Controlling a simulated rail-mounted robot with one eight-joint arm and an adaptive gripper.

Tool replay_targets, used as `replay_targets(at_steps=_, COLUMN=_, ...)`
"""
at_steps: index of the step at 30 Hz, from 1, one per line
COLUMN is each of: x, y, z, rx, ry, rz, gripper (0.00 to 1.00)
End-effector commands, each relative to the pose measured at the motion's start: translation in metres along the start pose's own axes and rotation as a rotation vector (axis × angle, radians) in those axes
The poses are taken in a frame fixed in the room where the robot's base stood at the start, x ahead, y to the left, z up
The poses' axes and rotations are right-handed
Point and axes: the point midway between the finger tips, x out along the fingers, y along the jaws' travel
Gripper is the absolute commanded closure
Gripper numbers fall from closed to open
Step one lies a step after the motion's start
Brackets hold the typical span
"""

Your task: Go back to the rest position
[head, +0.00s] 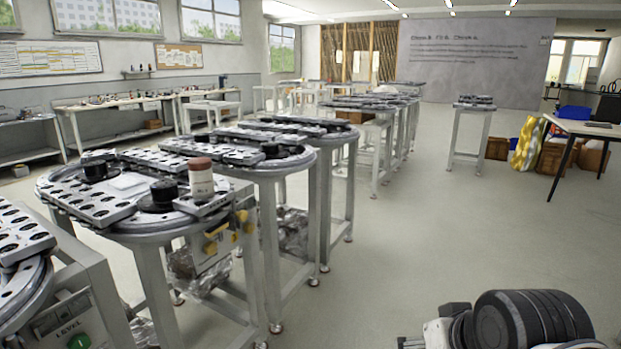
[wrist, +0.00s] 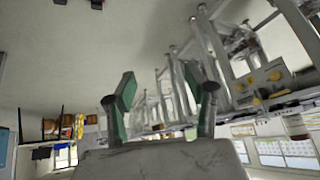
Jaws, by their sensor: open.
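My gripper (wrist: 162,90) shows in the wrist view with two fingers apart, green pads facing inward, and nothing between them. Behind the fingers are the floor and several table legs, seen upside down. In the head view, part of my arm shows at the lower right, low over open floor and away from the tables. The fingers cannot be made out there.
A ring-track table (head: 160,226) stands at the left. A jar with a reddish lid (head: 201,180) and black round parts rest on it. More tables run back in a row. The floor (head: 440,235) at centre right is clear. A desk (head: 585,127) stands far right.

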Motion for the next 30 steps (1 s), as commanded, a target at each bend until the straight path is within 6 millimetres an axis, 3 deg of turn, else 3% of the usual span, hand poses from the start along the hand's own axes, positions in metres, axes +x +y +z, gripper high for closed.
replay_targets(at_steps=5, x=-0.01, y=0.022, z=0.024, rx=-0.035, ry=-0.009, rz=0.077, gripper=0.5)
replay_targets(at_steps=24, x=-0.111, y=0.01, z=-0.054, rx=-0.033, ry=-0.008, rz=0.071, gripper=0.5)
replay_targets(at_steps=30, x=-0.127, y=0.009, z=-0.066, rx=-0.033, ry=-0.008, rz=0.071, gripper=0.5)
